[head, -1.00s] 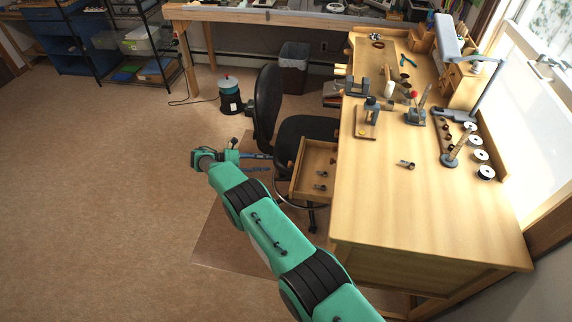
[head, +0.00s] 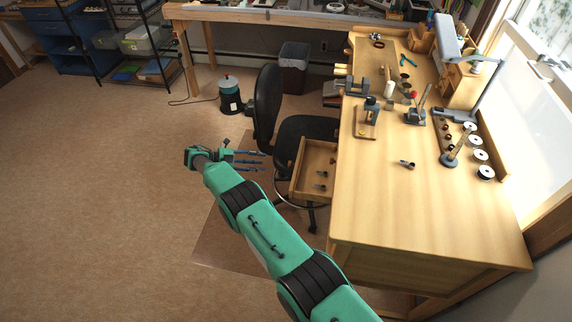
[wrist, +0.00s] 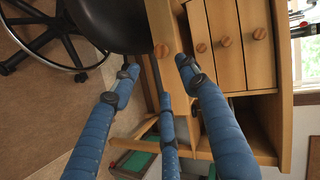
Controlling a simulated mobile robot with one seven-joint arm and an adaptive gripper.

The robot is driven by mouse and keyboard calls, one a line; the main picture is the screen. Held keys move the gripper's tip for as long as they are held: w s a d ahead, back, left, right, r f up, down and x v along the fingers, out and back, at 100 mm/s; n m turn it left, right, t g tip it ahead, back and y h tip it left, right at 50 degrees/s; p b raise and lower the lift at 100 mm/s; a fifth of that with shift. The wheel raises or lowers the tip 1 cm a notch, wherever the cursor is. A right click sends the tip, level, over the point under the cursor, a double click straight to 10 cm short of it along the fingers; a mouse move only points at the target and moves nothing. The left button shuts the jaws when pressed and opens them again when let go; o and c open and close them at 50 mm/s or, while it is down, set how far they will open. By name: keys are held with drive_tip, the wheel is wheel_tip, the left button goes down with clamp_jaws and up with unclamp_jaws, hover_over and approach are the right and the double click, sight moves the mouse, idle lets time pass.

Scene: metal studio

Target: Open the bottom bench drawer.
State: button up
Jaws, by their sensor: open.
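In the head view a wooden drawer (head: 297,192) stands pulled out from the left side of the bench (head: 430,225), with small dark items inside. In the wrist view, which is turned sideways, a drawer front with a round knob (wrist: 161,50) juts out at the low end of a stack of drawers (wrist: 228,60). It looks like the same drawer and the lowest of those seen. My gripper (head: 263,161) is left of the drawer, its blue fingers spread and empty. In the wrist view the fingers (wrist: 156,78) are apart from the knob.
A black office chair (head: 302,130) stands just behind the pulled-out drawer; its wheeled base (wrist: 50,40) shows in the wrist view. A dark bin (head: 293,72) and a teal canister (head: 230,96) stand farther back. The floor (head: 90,200) on the left is clear.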

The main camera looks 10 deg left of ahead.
drive_tip(key=shift+d, duration=0.15)
drive_tip(key=x, duration=1.3)
drive_tip(key=shift+d+f+b, duration=0.2)
drive_tip(key=shift+b, duration=0.2)
drive_tip(key=shift+w, duration=0.15)
drive_tip(key=shift+c, duration=0.2)
drive_tip(key=shift+r, duration=0.1)
clamp_jaws()
